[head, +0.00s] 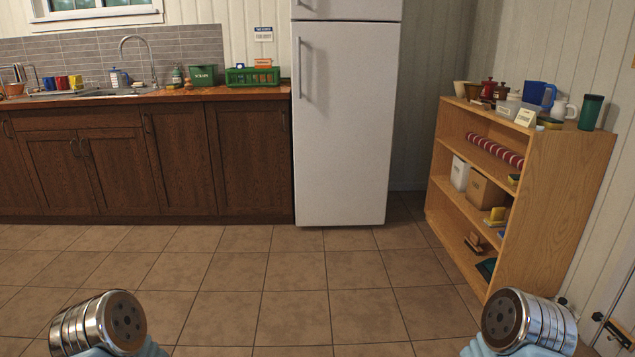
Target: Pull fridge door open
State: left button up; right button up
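The white fridge (343,125) stands against the back wall, right of the counter. Its large lower door is shut, with a vertical handle (300,70) along the left edge. A second, upper door (345,8) is cut off by the top of the picture. Parts of my two arms show at the bottom left and bottom right corners as round metal ends, far from the fridge across the floor. No gripper fingers show in the head view.
A wooden counter (150,97) with dark cabinets runs left of the fridge, carrying a sink and a green crate (252,76). A wooden shelf unit (560,190) with several items stands at the right. The tiled floor (290,270) between is clear.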

aim_at(344, 74)
jog(key=i, duration=2.6)
jog(key=l, duration=0.05)
